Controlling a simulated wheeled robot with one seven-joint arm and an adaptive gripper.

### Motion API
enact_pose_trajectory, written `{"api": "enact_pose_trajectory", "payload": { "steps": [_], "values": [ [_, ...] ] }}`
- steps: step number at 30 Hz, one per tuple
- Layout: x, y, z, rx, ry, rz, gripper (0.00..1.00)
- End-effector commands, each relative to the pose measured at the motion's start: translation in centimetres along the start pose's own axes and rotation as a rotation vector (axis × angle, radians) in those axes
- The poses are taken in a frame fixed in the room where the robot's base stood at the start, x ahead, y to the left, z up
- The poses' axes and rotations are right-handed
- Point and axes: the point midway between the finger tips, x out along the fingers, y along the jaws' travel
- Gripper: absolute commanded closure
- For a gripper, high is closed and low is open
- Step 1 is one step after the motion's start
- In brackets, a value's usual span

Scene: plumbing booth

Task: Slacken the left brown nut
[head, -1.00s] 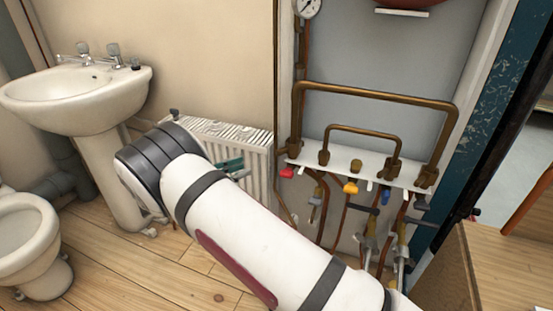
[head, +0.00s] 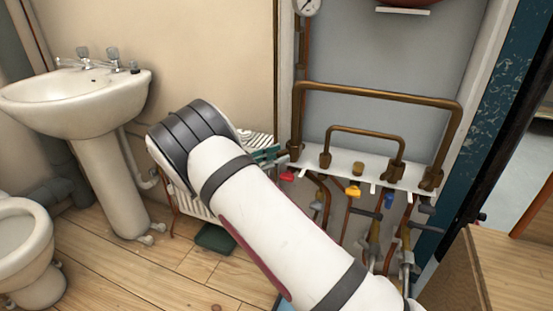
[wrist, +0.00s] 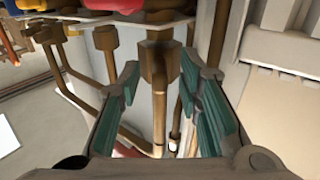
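A brown nut (wrist: 158,63) on a brown pipe is in the middle of the wrist view. It is framed between the two teal-padded fingers of my gripper (wrist: 157,76), which is open, with visible gaps on both sides. In the head view the leftmost brown fitting (head: 295,151) stands on the white manifold shelf (head: 345,163). A teal finger of my gripper (head: 268,152) shows just left of it. The rest of the gripper is hidden behind my arm. I cannot tell how deep the nut lies between the fingers.
A red valve handle (head: 287,176), a yellow one (head: 353,189) and a blue one (head: 389,200) hang below the shelf. More brown nuts (wrist: 105,39) are left in the wrist view. A radiator, partly covered by my arm, and a basin (head: 90,105) are left. A dark green object (head: 215,238) lies low.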

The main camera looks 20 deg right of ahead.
Motion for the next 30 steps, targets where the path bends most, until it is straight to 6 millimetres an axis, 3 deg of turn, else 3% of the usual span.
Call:
{"api": "enact_pose_trajectory", "payload": {
  "steps": [5, 9, 10, 22, 30],
  "values": [
    [0.0, 0.0, 0.0, 0.0, 0.0, 0.0, 0.68],
    [0.0, 0.0, 0.0, 0.0, 0.0, 0.0, 0.97],
    [0.0, 0.0, 0.0, 0.0, 0.0, 0.0, 1.0],
    [-0.1, 0.2, -0.1, -0.002, 0.0, -0.033, 1.0],
    [0.1, 1.4, -0.2, -0.007, -0.002, -0.183, 1.0]
  ]
}}
